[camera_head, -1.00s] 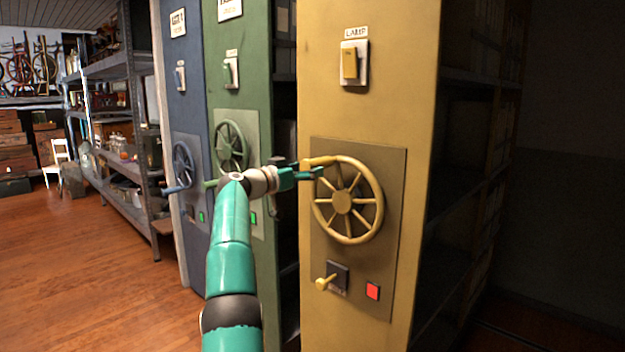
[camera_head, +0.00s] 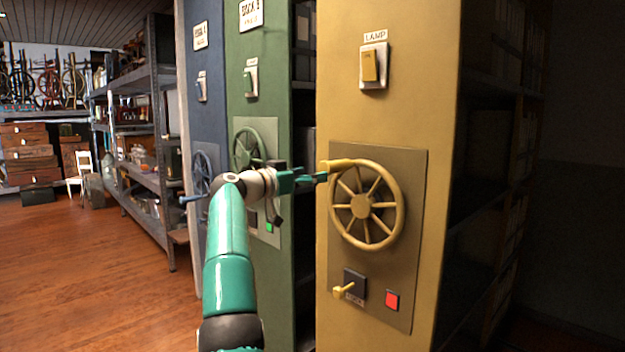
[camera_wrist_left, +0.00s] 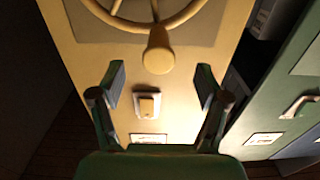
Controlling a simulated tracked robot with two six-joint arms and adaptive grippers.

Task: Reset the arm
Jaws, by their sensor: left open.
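My left gripper (camera_head: 318,178) is open and empty at the left side of the yellow handwheel (camera_head: 362,206), just beside its handle (camera_head: 342,163). In the left wrist view my two fingers (camera_wrist_left: 161,75) stand wide apart. The wheel's handle (camera_wrist_left: 158,52) shows end-on beyond the fingertips, in the gap between them, and nothing is gripped. My teal left arm reaches up from the bottom of the head view. My right gripper is not in view.
The yellow cabinet (camera_head: 400,100) carries a lamp switch (camera_head: 372,66), a small lever (camera_head: 345,291) and a lit red button (camera_head: 392,300). Green (camera_head: 262,90) and blue (camera_head: 203,60) cabinets stand to the left. Wooden floor (camera_head: 80,260) is open at left.

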